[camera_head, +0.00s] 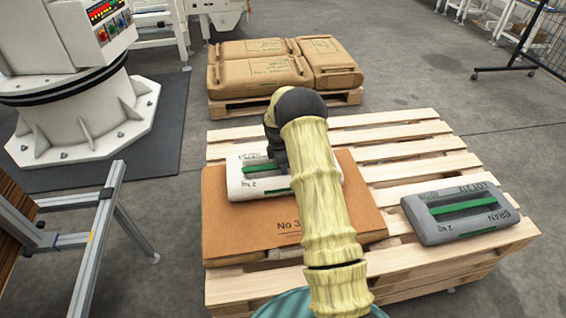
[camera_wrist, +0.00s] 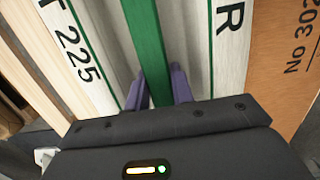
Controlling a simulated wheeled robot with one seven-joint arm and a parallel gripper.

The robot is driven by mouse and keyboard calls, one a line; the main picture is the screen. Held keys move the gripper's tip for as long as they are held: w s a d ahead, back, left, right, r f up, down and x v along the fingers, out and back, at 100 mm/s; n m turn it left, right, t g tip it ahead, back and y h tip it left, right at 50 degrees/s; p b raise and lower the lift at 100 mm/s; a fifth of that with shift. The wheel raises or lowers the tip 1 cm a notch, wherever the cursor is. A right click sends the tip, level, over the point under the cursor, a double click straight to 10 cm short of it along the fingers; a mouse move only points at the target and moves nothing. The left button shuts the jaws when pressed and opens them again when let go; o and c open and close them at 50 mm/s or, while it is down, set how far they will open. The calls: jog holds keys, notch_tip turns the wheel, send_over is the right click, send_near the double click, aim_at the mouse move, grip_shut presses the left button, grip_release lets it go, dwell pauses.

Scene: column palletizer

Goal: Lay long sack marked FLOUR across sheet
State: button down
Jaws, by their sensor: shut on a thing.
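A white sack (camera_head: 243,187) with a green handle strip (camera_head: 262,169) and dark print lies over the back left part of a brown sheet (camera_head: 235,225). My arm hides much of its print; in the wrist view the white sack (camera_wrist: 75,62) shows "T 225" and a letter R. My gripper (camera_head: 277,155) is over the sack. In the wrist view my gripper's purple fingers (camera_wrist: 162,88) are shut on the green strip (camera_wrist: 143,40). I cannot tell whether the sack touches the sheet. The sheet, marked "No 3...", lies on a wooden pallet (camera_head: 400,150).
A grey BRAN sack (camera_head: 460,212) lies on the pallet's right side, with bare slats behind it. Brown sacks (camera_head: 262,72) sit on another pallet behind. A white machine base (camera_head: 85,115) and a metal frame (camera_head: 95,240) stand left. A dark mesh fence (camera_head: 545,45) stands back right.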

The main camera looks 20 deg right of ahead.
jog(key=shift+w+r, duration=0.1)
jog(key=shift+r, duration=0.1)
jog(key=c, duration=1.2)
grip_release()
jog(key=shift+f, duration=0.15)
notch_tip(320, 180, up, 12)
jog(key=a+p, duration=0.1)
jog(key=p, duration=0.1)
jog(key=shift+a+p, duration=0.2)
jog(key=shift+p, duration=0.1)
jog(key=s+a+r+m+t, duration=0.1)
jog(key=s+a+r+m, duration=0.3)
jog(key=s, duration=0.3)
jog(key=s+a+r+m+t, duration=0.1)
jog(key=s+a+r+m, duration=0.3)
jog(key=s, duration=0.2)
jog(key=s+a+m, duration=0.2)
jog(key=s+m, duration=0.2)
jog(key=s, duration=0.4)
jog(key=s+a+r+m+t+y, duration=0.1)
jog(key=s+m, duration=0.2)
jog(key=s, duration=0.6)
jog(key=shift+s+a+r+m, duration=0.15)
jog(key=shift+a+r+m, duration=0.1)
jog(key=shift+a+m, duration=0.15)
